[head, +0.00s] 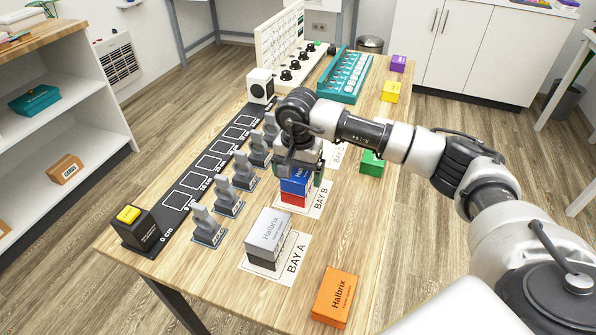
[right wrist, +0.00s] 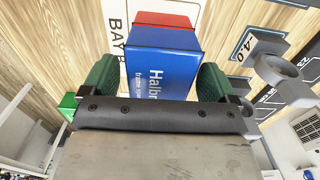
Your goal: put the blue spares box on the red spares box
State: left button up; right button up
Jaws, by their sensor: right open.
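The blue spares box (head: 295,184) sits on the red spares box (head: 292,198) at the Bay B mat (head: 316,206) in the head view. My right gripper (head: 299,170) is above and around the blue box, jaws open. In the right wrist view the blue box (right wrist: 162,68) lies between my two green finger pads (right wrist: 160,84), with a gap showing at its sides. The red box (right wrist: 163,19) shows beyond the blue one. The gripper hides part of the blue box's top in the head view. My left gripper is not in view.
A grey box (head: 268,229) stands on a dark one at Bay A (head: 295,262). An orange box (head: 335,297) is at the near edge, a green box (head: 372,163) right of the gripper. Several grey stands (head: 226,196) line the left side, near a black ruler strip (head: 176,202).

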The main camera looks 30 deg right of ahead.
aim_at(298, 171)
notch_tip(298, 171, up, 12)
dwell(0.4)
dwell(0.4)
